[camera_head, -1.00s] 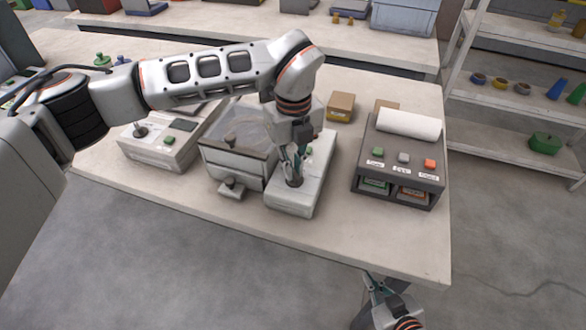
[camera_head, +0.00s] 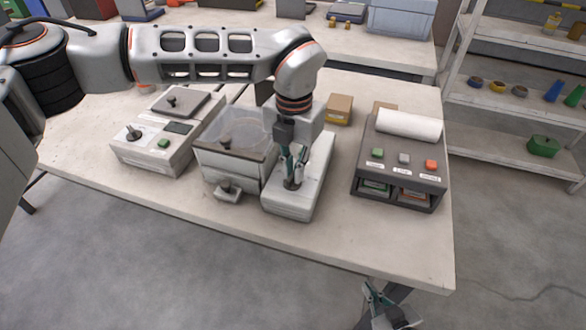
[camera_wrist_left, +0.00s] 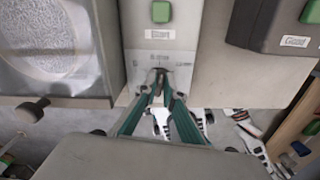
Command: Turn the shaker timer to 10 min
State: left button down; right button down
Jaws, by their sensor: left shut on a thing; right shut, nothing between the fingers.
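The shaker timer is a small dark knob (camera_wrist_left: 162,78) on the sloped face of a light grey control box (camera_head: 310,205), right of a clear-lidded shaker (camera_head: 238,158). My left gripper (camera_head: 293,183) points down onto the box, its fingers shut on the knob; the fingertips also show in the wrist view (camera_wrist_left: 160,75). The fingers and arm hide most of the knob, and I cannot read its setting. A green button (camera_wrist_left: 161,12) with a label sits above the knob in the wrist view. My right gripper (camera_head: 372,290) is shut and empty, low beyond the table's front edge.
A dark unit (camera_head: 399,185) with green, grey and orange buttons stands to the right. A grey device (camera_head: 160,160) with a knob and green button stands at left. Small cartons (camera_head: 339,108) sit behind. The table's front right (camera_head: 400,250) is clear.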

pick_arm(q)
jog(key=m, duration=0.4)
jog(key=shift+d+r+m, duration=0.1)
jog(key=shift+r+m, duration=0.05)
jog(key=shift+m, duration=0.15)
jog(key=shift+s+d+m, duration=0.1)
jog(key=shift+m, duration=2.5)
jog(key=c, duration=2.3)
grip_release()
jog(key=shift+o, duration=0.7)
jog(key=shift+s, duration=0.1)
notch_tip(320, 180, up, 12)
